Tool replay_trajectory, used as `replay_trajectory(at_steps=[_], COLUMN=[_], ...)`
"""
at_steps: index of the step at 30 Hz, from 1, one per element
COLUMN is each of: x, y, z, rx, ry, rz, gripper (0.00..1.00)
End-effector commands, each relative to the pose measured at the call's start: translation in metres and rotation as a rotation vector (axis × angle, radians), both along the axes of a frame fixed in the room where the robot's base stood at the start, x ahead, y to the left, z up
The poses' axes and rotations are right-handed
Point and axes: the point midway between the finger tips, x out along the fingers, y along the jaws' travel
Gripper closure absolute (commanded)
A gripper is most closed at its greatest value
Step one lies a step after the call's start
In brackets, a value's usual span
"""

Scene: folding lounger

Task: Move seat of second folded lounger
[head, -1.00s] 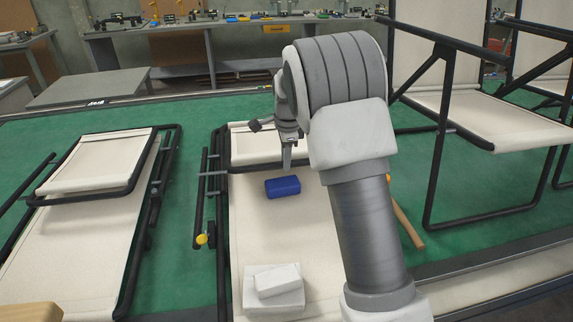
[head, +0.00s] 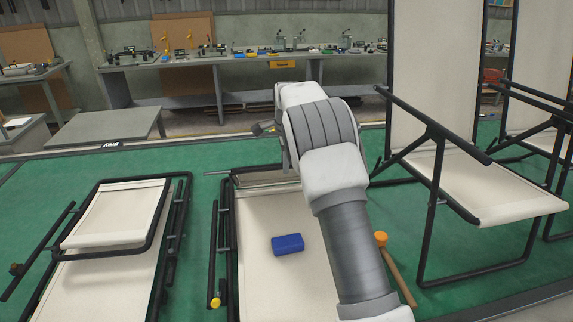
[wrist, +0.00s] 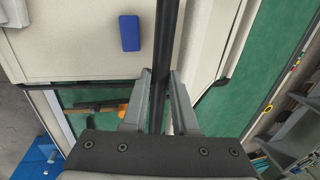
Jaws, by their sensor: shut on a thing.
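The folded lounger in the middle, with a cream panel (head: 262,218) and dark tube frame, lies on the green floor, partly hidden behind my arm. Its seat (head: 262,178) shows as a narrow cream strip with a dark edge at the far end, seen nearly edge-on. In the wrist view my gripper (wrist: 162,78) is shut on a black frame tube (wrist: 164,55) running between its fingers. A blue block (head: 287,244) lies on the cream panel and also shows in the wrist view (wrist: 130,33).
Another folded lounger (head: 115,215) lies at left. Upright loungers (head: 480,190) stand at right. An orange-headed mallet (head: 397,270) lies right of my arm. Workbenches (head: 290,62) line the back. Green floor is clear between the left and middle loungers.

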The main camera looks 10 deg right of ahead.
Motion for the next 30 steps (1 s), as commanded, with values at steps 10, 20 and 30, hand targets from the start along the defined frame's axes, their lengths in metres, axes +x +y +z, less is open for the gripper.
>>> replay_trajectory(at_steps=[10, 20, 30], x=[0.0081, 0.0077, 0.0071], y=[0.0002, 0.0003, 0.0001], z=[0.0045, 0.0035, 0.0066], rx=[0.0, 0.0, -0.001], ry=[-0.003, -0.001, -0.001], rz=[0.0, 0.0, 0.0], gripper=[1.0, 1.0, 0.43])
